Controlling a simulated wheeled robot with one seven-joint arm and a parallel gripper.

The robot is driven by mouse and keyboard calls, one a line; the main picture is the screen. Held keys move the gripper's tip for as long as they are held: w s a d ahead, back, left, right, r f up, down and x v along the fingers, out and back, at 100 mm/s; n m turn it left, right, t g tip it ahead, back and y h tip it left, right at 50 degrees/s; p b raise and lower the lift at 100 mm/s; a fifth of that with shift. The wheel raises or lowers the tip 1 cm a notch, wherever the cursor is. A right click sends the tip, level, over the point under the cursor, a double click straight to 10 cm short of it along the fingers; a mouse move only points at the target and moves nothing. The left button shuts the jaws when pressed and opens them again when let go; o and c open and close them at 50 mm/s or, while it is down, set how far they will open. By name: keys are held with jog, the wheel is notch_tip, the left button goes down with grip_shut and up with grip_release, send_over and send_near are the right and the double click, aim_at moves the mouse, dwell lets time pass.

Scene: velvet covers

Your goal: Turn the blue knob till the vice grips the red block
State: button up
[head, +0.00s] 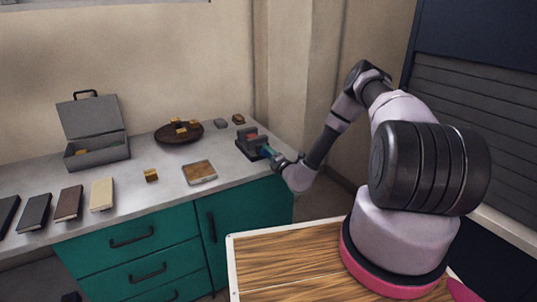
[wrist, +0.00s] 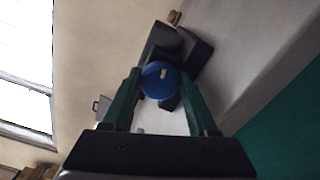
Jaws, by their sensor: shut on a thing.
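The dark vice (head: 250,147) stands near the right end of the grey counter. The red block (head: 252,135) shows as a small red patch at its top; the gap to the jaws is too small to tell. My gripper (head: 270,153) is at the front of the vice, shut on the blue knob. In the wrist view the blue knob (wrist: 158,80), with a pale mark on its face, sits between the two green fingers of my gripper (wrist: 160,84). The dark vice body (wrist: 192,48) is behind the knob. The red block is hidden in the wrist view.
On the counter (head: 120,196) are an open grey case (head: 98,158), a brown bowl (head: 165,134) with small blocks, a wooden-topped tile (head: 200,172), a small block (head: 151,175) and several books (head: 102,194). The counter's front edge runs below my gripper.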

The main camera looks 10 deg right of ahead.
jog(key=shift+s+f, duration=0.1)
jog(key=shift+f, duration=0.05)
jog(key=o, duration=1.4)
jog(key=shift+c, duration=0.2)
jog(key=v, duration=1)
jog(key=shift+s, duration=0.4)
jog(key=shift+d, duration=0.15)
